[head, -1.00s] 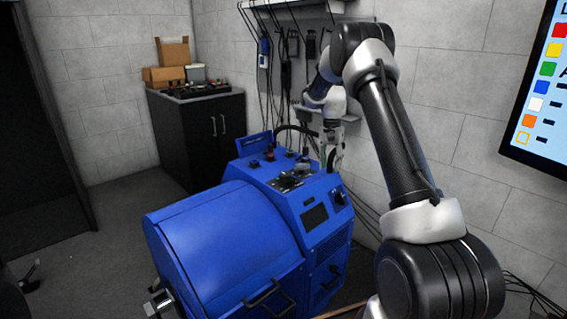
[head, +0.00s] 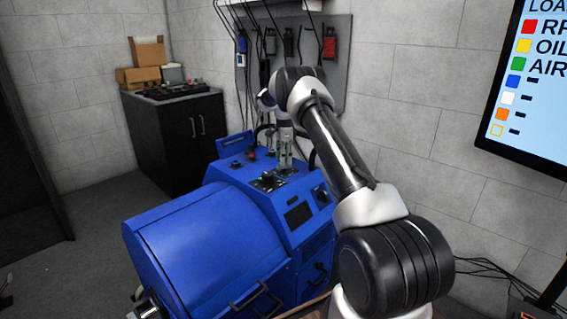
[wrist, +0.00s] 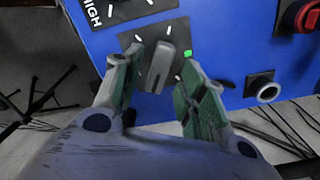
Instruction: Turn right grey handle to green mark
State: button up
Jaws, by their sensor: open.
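The grey handle (wrist: 160,68) sits on a dark square plate on the blue machine's panel. It points nearly straight up in the wrist view, its top tilted slightly right. The green mark (wrist: 187,54) is on the plate's right side, to the right of the handle's top, and the handle does not point at it. My gripper (wrist: 157,76) is open, with one finger on each side of the handle. Gaps show between the fingers and the handle; contact cannot be told. In the head view, my gripper (head: 285,160) is over the machine's top panel, and the handle is hard to make out.
The blue machine (head: 205,240) fills the centre. Beside the handle are a second dark plate marked HIGH (wrist: 115,8), a red knob (wrist: 300,15) and a round grey fitting (wrist: 267,92). A black cabinet (head: 178,130) and a screen (head: 525,90) stand farther off.

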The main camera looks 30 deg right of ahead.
jog(key=shift+f, duration=1.2)
jog(key=shift+c, duration=0.5)
grip_shut()
